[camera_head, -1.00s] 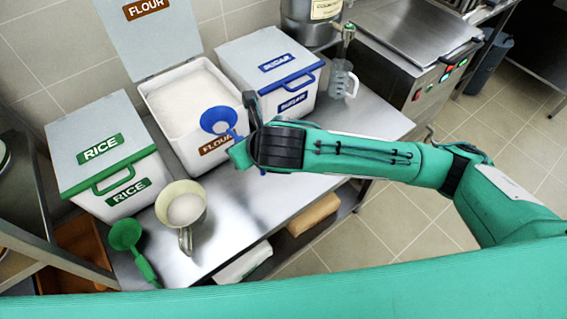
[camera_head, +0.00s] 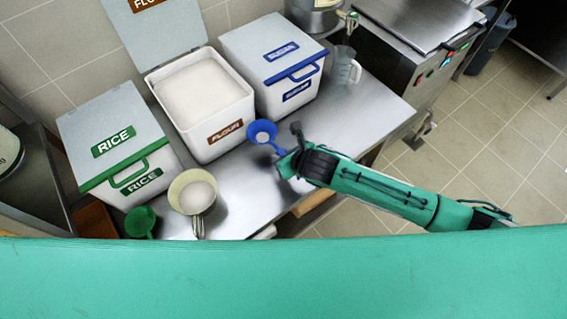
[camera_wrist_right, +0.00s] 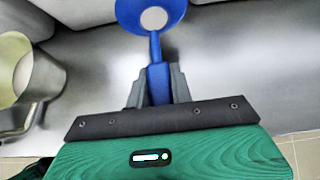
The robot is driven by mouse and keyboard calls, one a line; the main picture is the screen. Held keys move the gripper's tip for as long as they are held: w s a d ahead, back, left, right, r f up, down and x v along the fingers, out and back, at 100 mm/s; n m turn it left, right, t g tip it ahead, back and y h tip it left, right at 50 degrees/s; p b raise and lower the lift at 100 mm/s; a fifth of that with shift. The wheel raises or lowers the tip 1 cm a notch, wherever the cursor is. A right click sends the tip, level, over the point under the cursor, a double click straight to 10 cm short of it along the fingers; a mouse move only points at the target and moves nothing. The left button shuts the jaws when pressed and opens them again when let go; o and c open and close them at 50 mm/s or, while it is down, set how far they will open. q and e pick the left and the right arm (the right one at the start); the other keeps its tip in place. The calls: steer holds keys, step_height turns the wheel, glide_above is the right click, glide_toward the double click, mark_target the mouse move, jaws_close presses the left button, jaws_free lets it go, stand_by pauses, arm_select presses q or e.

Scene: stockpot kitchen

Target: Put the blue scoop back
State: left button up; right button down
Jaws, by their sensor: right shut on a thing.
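The blue scoop (camera_head: 262,133) is held by my right gripper (camera_head: 287,157) over the steel table, in front of the sugar bin. In the right wrist view the right gripper (camera_wrist_right: 155,90) is shut on the blue handle, and the scoop's bowl (camera_wrist_right: 150,16) points away from it with something whitish inside. The sugar bin (camera_head: 283,105) with blue labels is closed. The flour bin (camera_head: 222,137) stands open with white flour (camera_head: 203,88) in it. My left gripper is not in view.
The closed rice bin (camera_head: 112,132) stands at left. A green scoop (camera_head: 140,222) and a pot of white powder (camera_head: 195,193) are at the table's front left; the pot also shows in the right wrist view (camera_wrist_right: 40,88). A clear jug (camera_head: 344,68) stands at the back right. The steel table (camera_head: 248,190) is bare at its middle.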

steer(key=shift+f, duration=3.1)
steer(key=shift+f, duration=0.15)
steer(key=c, duration=1.2)
jaws_free()
steer(key=shift+c, duration=0.2)
steer(key=v, duration=1.2)
steer(key=shift+r+b, duration=0.2)
steer(key=shift+b, duration=0.1)
